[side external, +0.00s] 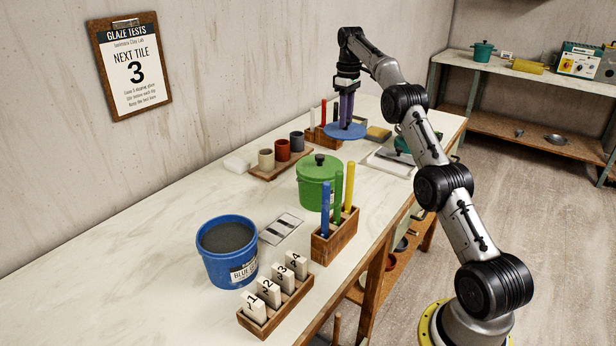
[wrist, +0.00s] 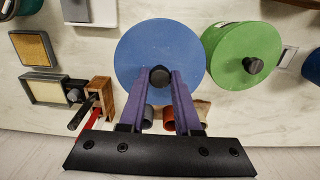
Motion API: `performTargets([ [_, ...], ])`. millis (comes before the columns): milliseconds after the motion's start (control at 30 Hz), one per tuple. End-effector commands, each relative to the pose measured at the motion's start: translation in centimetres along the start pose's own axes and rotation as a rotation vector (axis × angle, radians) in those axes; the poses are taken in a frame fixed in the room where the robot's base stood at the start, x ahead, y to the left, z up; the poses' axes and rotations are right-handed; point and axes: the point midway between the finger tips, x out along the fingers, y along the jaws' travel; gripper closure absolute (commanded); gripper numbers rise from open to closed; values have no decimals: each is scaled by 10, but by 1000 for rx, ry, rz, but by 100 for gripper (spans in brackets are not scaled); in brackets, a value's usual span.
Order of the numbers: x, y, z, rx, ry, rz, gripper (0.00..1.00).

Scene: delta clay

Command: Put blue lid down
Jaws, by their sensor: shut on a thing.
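My gripper (side external: 346,118), with purple fingers, points down at the far part of the bench. It is shut on the black knob of the blue lid (side external: 341,132). The lid is a flat, level blue disc; I cannot tell whether it touches the bench or hangs just above it. In the wrist view the fingertips (wrist: 160,76) pinch the knob at the middle of the lid (wrist: 150,45). The blue bucket (side external: 214,266) stands open at the near part of the bench, with grey content showing.
A green lidded pot (side external: 316,190) stands mid-bench, beside the lid in the wrist view (wrist: 230,55). Small cups (side external: 282,149) on a wooden tray and a wooden tool holder (side external: 318,138) are close to the lid. A brush rack (side external: 330,238) and numbered tiles (side external: 270,290) stand nearer.

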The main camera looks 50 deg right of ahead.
Motion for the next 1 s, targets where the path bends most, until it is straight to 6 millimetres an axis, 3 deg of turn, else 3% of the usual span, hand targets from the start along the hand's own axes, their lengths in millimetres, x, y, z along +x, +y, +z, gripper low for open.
performTargets([
  [367, 22, -3, -1, -1, -2, -2, 100],
  [667, 51, -3, -1, -1, -2, -2, 100],
  [1000, 104, -3, -1, -1, -2, -2, 100],
])
